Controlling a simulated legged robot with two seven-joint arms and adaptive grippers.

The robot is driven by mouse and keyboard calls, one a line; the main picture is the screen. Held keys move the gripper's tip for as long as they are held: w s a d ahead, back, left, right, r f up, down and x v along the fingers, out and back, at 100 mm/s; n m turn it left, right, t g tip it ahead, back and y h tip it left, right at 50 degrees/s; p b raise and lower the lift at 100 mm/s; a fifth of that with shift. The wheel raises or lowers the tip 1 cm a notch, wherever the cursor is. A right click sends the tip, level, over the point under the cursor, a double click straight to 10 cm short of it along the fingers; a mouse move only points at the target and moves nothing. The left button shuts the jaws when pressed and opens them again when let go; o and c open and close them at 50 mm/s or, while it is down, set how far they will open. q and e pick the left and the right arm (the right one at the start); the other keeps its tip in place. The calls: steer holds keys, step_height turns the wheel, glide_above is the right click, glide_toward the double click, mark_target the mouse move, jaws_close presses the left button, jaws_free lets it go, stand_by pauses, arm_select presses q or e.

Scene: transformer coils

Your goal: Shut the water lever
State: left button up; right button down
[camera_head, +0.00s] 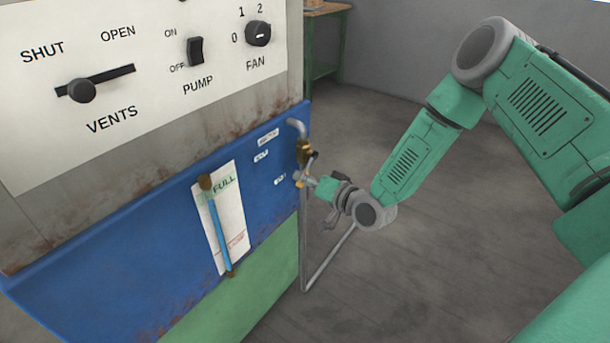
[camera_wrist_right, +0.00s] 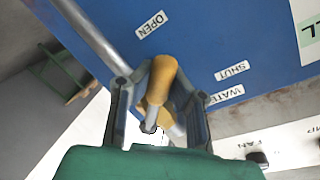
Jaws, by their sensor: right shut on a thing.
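The water lever (camera_wrist_right: 162,75) is a yellow-orange handle in the right wrist view, on the brass valve (camera_head: 304,150) at the right edge of the blue panel. My right gripper (camera_head: 308,183) is at the lever, and in the right wrist view its two fingers (camera_wrist_right: 160,90) stand on either side of the handle, shut on it. The OPEN label (camera_wrist_right: 151,25) is up and left of the handle; the SHUT label (camera_wrist_right: 231,71) and WATER label (camera_wrist_right: 227,94) are to its right. In the head view the gripper covers part of the lever. My left gripper is out of view.
A metal pipe (camera_head: 304,240) runs down beside the panel. The blue panel (camera_head: 150,235) carries a level gauge (camera_head: 221,225). Above it is a white control plate (camera_head: 140,60) with vents, pump and fan controls. A green-legged table (camera_head: 322,70) stands behind; the floor right is clear.

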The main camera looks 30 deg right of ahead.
steer(key=r+m, duration=0.2)
steer(key=m, duration=0.1)
steer(key=shift+s+a+p, duration=0.15)
steer(key=shift+a+p, duration=0.15)
steer(key=shift+p, duration=0.1)
steer(key=shift+a+r+m+g+y, duration=0.15)
steer(key=shift+r+m+g+y, duration=0.35)
steer(key=shift+m, duration=0.6)
steer(key=shift+s+r+m, duration=0.1)
steer(key=shift+r+m, duration=0.5)
steer(key=shift+m, duration=0.3)
steer(key=shift+y, duration=0.4)
steer(key=shift+r, duration=0.1)
steer(key=c, duration=1.4)
jaws_free()
steer(key=shift+c, duration=0.2)
steer(key=shift+s, duration=0.15)
